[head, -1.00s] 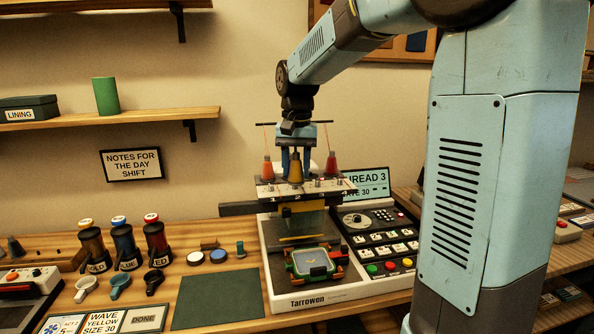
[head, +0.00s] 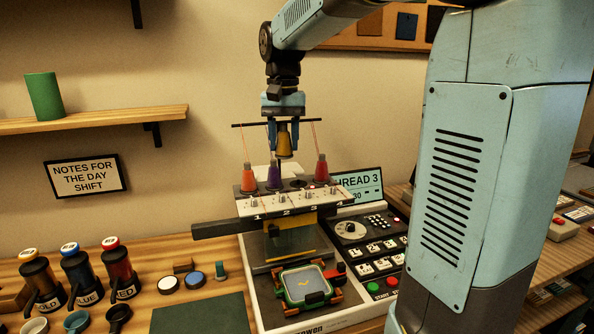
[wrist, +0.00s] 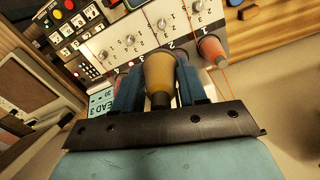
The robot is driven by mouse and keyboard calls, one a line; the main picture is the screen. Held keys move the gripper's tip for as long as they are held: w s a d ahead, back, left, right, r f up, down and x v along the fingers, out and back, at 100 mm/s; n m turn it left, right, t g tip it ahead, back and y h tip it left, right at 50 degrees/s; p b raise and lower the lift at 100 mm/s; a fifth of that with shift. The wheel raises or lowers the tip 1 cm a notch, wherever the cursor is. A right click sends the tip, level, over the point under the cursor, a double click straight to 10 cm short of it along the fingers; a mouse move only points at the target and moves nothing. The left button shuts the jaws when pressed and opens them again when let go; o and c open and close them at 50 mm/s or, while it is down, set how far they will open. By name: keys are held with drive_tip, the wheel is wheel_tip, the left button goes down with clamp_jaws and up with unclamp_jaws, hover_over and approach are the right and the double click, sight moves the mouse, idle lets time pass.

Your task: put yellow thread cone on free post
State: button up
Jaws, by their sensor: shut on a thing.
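My gripper (head: 285,141) is shut on the yellow thread cone (head: 284,146) and holds it upright above the thread rack of the embroidery machine (head: 308,204). On the rack stand an orange-red cone (head: 248,178), a purple cone (head: 273,177) and a red cone (head: 321,169). A gap with a dark round base (head: 297,184) lies between the purple and red cones; the post itself is too small to make out. In the wrist view, the yellow cone (wrist: 159,72) sits between my blue fingers, with a reddish cone (wrist: 211,50) to its right.
Thin threads run from a dark crossbar (head: 250,125) down to the outer cones, close beside my gripper. A control panel with a screen (head: 357,186) stands right of the rack. Blue, red and gold bottles (head: 80,272) stand at the left.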

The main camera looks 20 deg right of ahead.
drive_tip(key=w+d+f, duration=0.1)
drive_tip(key=w+f, duration=0.1)
drive_tip(key=w+d+f, duration=0.2)
drive_tip(key=f, duration=0.1)
drive_tip(key=w+d+f, duration=0.1)
drive_tip(key=d+f, duration=0.1)
drive_tip(key=shift+w+d+f, duration=0.15)
drive_tip(key=shift+w+d, duration=0.05)
drive_tip(key=shift+w, duration=0.2)
drive_tip(key=shift+w+f, duration=0.1)
drive_tip(key=shift+f, duration=1.5)
drive_tip(key=shift+f, duration=0.15)
drive_tip(key=o, duration=1)
drive_tip(key=shift+o, duration=0.2)
